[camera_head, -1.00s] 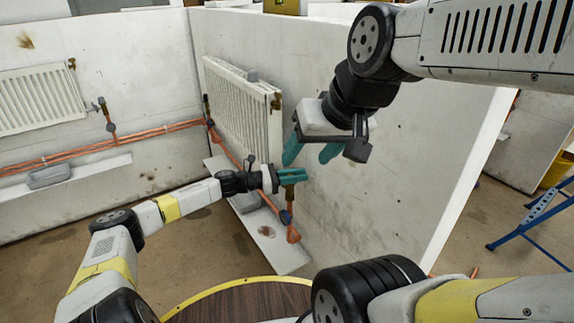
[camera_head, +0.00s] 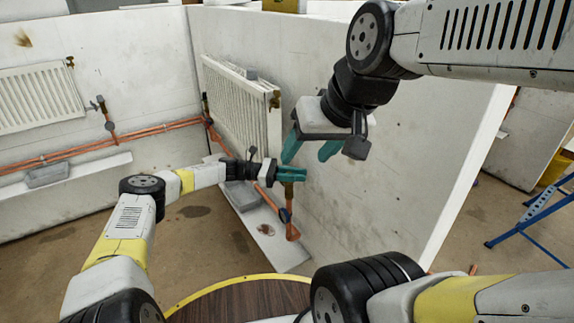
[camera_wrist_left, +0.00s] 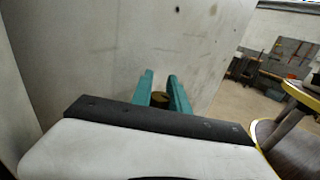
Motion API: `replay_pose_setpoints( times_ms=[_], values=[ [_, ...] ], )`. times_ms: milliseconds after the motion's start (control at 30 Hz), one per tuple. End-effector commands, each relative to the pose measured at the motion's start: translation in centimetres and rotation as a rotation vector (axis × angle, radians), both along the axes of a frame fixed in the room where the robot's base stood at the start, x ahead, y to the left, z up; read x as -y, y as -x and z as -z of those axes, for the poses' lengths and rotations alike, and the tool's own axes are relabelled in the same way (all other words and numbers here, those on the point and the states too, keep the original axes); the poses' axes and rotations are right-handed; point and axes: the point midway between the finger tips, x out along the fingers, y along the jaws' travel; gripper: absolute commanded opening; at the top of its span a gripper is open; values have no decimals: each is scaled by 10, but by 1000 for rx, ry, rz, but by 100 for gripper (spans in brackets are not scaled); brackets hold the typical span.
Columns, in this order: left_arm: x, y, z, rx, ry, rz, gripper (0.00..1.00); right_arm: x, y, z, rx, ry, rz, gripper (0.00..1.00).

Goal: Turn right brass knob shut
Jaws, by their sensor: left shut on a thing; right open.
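The right brass knob (camera_wrist_left: 159,99) shows between the two teal fingers in the left wrist view. In the head view the fingers cover most of it; the brass valve body (camera_head: 288,190) shows just below them, on the copper pipe at the radiator's near end. My left gripper (camera_head: 292,174) reaches in from the left and is shut on the knob. My right gripper (camera_head: 307,157) is open and empty, hanging above and in front of the partition wall. How far the knob is turned cannot be seen.
The white radiator (camera_head: 240,108) hangs on the partition (camera_head: 400,150) behind my left gripper. A second radiator (camera_head: 38,97) and copper pipes (camera_head: 75,152) are on the left wall. A round wooden table (camera_head: 235,300) stands in front, a blue trestle (camera_head: 540,215) at right.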

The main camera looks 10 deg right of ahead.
Motion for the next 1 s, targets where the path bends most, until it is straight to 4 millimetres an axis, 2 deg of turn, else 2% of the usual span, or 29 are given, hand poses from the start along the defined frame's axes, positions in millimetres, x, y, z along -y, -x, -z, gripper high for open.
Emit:
replay_pose_setpoints(
  times_ms=[100,133,233,633,1000],
  values=[
    [0,-1,2,2,-5,-5,0,0,0,0,0,0,0,57],
    [0,-1,2,2,-5,-5,22,0,0,0,0,0,0,57],
    [0,-1,2,1,-4,-4,42,0,0,0,0,0,0,57],
    [-5,-3,1,1,-4,-4,42,0,0,0,0,0,0,57],
    [-60,-24,2,1,-5,-5,42,0,0,0,0,0,0,57]
  ],
)
